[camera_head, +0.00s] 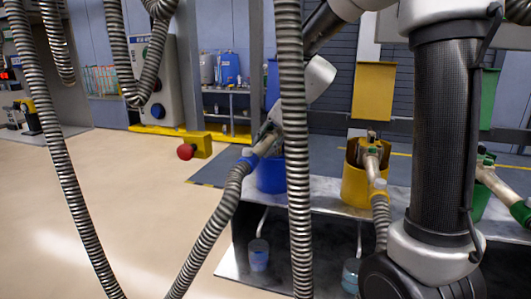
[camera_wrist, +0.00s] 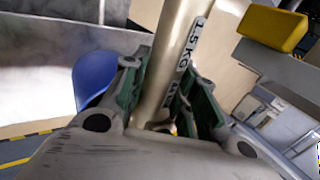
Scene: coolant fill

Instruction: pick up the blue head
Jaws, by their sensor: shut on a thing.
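The blue head is a beige tubular nozzle with a blue collar (camera_head: 250,158) on the end of a grey ribbed hose, in front of the blue holder (camera_head: 271,177) in the head view. My gripper (camera_head: 268,133) is at the head's upper part. In the wrist view, the jaws of my gripper (camera_wrist: 168,100) are closed on both sides of the beige tube (camera_wrist: 175,50), which bears a "1.5 KG" label. A blue rounded part (camera_wrist: 94,78) shows left of the jaws. Whether the head still touches its holder is hidden.
A yellow holder (camera_head: 354,188) with a yellow-collared head (camera_head: 372,160) and a green-collared head (camera_head: 487,175) stand to the right on the grey bench. Ribbed hoses hang across the head view.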

